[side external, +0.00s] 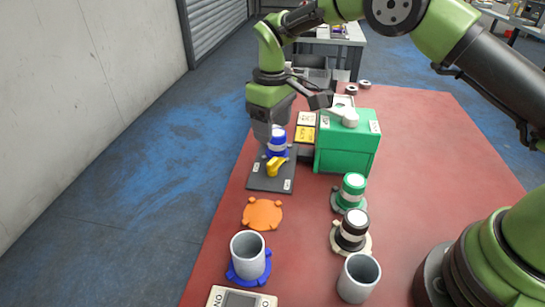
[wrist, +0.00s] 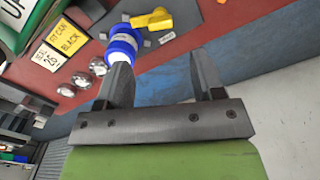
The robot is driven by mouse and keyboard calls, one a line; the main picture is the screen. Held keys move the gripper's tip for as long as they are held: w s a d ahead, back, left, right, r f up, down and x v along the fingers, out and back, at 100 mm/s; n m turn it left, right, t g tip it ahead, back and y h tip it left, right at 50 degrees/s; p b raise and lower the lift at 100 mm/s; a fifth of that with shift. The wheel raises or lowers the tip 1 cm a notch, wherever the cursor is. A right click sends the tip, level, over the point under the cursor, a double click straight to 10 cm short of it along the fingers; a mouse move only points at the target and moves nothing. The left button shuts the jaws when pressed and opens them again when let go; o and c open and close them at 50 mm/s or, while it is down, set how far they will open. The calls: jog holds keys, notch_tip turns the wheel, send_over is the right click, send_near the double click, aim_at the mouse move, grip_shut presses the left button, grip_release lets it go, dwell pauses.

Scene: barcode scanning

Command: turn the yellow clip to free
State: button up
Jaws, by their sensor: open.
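The yellow clip (side external: 276,166) sits on a dark plate (side external: 262,184) with small white labels, just in front of a blue-and-white container (side external: 278,141). In the wrist view the clip (wrist: 153,20) is at the top, beside the blue container (wrist: 122,44). My gripper (side external: 265,132) is down by the blue container, behind the clip. In the wrist view my gripper (wrist: 160,62) is open with nothing between its fingers. Its left finger overlaps the container's near end; I cannot tell whether they touch. The label wording on the plate is too small to read.
A green box (side external: 345,148) stands right of the plate, beside yellow and white cards (side external: 305,134). An orange coaster (side external: 262,214), green (side external: 353,190) and black (side external: 354,228) containers, and grey cups (side external: 248,256) (side external: 358,278) stand nearer. Red table is bare at the right.

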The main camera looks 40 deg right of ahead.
aim_at(272, 160)
notch_tip(272, 160, down, 9)
jog(key=shift+f, duration=0.1)
jog(key=shift+c, duration=0.4)
jog(key=c, duration=0.9)
jog(key=shift+o, duration=0.2)
jog(key=shift+m, duration=0.3)
jog(key=m, duration=1.2)
jog(key=shift+m, duration=0.4)
